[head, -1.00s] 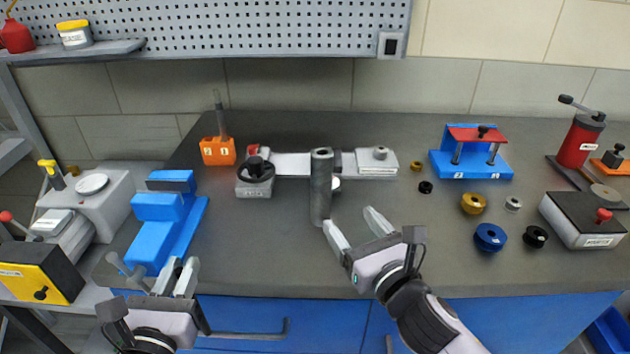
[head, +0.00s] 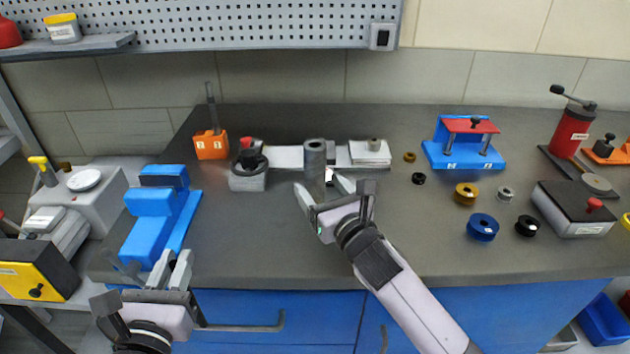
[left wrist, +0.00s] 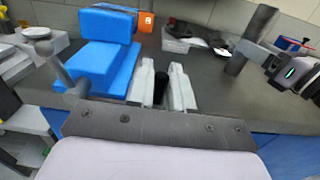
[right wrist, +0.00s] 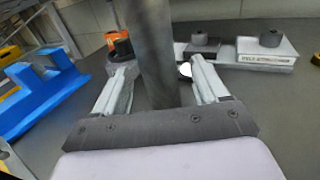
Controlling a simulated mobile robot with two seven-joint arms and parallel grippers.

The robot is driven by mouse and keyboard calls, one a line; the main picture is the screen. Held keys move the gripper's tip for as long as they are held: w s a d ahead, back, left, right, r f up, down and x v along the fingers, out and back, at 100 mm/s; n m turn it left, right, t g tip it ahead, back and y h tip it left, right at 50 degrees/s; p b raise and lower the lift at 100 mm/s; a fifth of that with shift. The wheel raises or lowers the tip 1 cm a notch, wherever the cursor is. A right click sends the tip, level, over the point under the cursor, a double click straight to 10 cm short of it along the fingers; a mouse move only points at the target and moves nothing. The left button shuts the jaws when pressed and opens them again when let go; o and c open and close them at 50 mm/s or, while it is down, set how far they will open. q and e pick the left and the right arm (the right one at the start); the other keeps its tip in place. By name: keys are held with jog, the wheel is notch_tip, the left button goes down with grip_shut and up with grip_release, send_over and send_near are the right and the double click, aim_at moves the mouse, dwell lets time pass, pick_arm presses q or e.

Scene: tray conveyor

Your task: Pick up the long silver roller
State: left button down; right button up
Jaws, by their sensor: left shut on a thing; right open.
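The long silver roller (head: 314,163) is a grey cylinder standing upright near the middle of the table. It also shows in the left wrist view (left wrist: 251,42). In the right wrist view the roller (right wrist: 154,55) stands between the two fingers, and its top is cut off. My right gripper (head: 319,186) is open, with a finger on either side of the roller's lower part; I cannot tell whether either touches. My left gripper (head: 172,263) is at the table's front left edge, shut on a small black thing (left wrist: 160,88), mostly hidden between its fingers.
Blue blocks (head: 153,219) stand beside my left gripper. A grey and white fixture (head: 285,158) lies behind the roller. A blue and red stand (head: 466,142), several rings and a black-topped box (head: 572,207) are to the right. The front middle of the table is clear.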

aim_at(319, 188)
jog(key=shift+x, duration=1.55)
jog(key=shift+a+f, duration=0.1)
jog(key=c, duration=1.3)
